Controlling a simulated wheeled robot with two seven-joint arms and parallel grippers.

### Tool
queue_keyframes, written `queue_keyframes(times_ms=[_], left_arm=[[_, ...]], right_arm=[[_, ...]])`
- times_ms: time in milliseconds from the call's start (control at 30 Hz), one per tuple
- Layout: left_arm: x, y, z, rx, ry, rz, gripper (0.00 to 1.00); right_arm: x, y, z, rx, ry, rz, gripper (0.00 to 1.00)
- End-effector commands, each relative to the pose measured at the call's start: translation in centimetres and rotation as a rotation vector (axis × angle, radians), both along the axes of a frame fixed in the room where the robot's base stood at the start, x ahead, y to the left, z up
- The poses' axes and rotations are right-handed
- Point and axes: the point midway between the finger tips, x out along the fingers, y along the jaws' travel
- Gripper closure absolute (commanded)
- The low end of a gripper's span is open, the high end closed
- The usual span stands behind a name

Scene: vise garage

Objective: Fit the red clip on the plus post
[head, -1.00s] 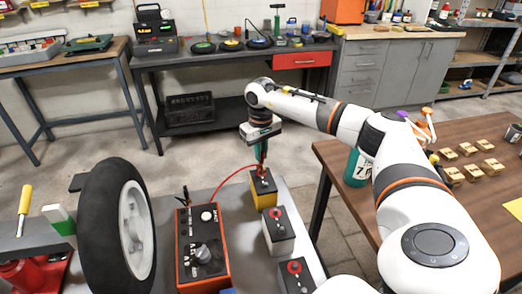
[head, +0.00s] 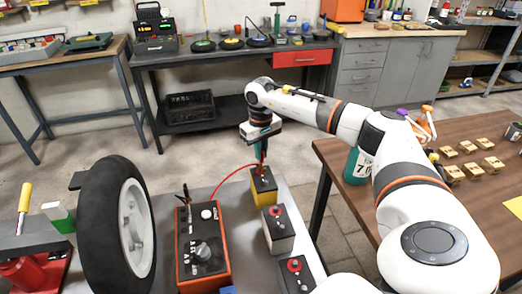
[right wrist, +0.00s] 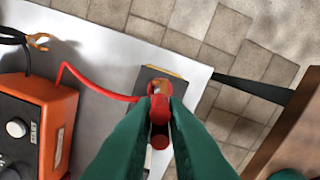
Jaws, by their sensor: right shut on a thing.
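My right gripper (head: 262,153) points down over the far battery (head: 264,189), which has a black top and yellow sides. Its green fingers are shut on the red clip (right wrist: 158,115), also seen in the right wrist view. The clip's copper jaw end (right wrist: 160,87) is over the battery's black top (right wrist: 148,76). The plus post is hidden under the clip, so I cannot tell whether the clip is around it or only above it. A red cable (right wrist: 95,88) runs from the clip to the orange charger (head: 203,250). My left gripper is not in view.
Two more batteries, the middle one (head: 278,232) and the near one (head: 295,274), stand in a row on the grey bench. A black clip (head: 186,196) is by the charger. A wheel (head: 122,225) stands left. A wooden table (head: 400,160) is at right.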

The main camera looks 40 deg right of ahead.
Motion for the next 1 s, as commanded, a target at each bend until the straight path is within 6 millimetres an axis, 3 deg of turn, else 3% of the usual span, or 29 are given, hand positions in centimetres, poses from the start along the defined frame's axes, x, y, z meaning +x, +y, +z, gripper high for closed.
queue_keyframes(times_ms=[433, 467, 600, 800, 933, 1000], left_arm=[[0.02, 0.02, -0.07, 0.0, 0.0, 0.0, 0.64], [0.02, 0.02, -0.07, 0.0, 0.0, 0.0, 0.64], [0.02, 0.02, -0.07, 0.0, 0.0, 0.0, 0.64], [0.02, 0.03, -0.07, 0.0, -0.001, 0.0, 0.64], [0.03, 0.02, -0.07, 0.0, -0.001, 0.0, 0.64], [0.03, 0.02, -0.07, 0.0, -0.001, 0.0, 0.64]], right_arm=[[0.01, 0.01, -0.26, 0.0, 0.0, 0.0, 1.0], [0.01, 0.01, -0.26, 0.0, -0.001, 0.0, 0.82], [0.01, 0.01, -0.25, 0.0, 0.0, 0.0, 0.62], [0.0, 0.01, -0.28, 0.0, 0.0, 0.0, 0.6], [0.0, 0.01, -0.28, 0.0, 0.0, 0.0, 0.39], [0.0, 0.01, -0.28, 0.0, 0.0, 0.0, 0.36]])
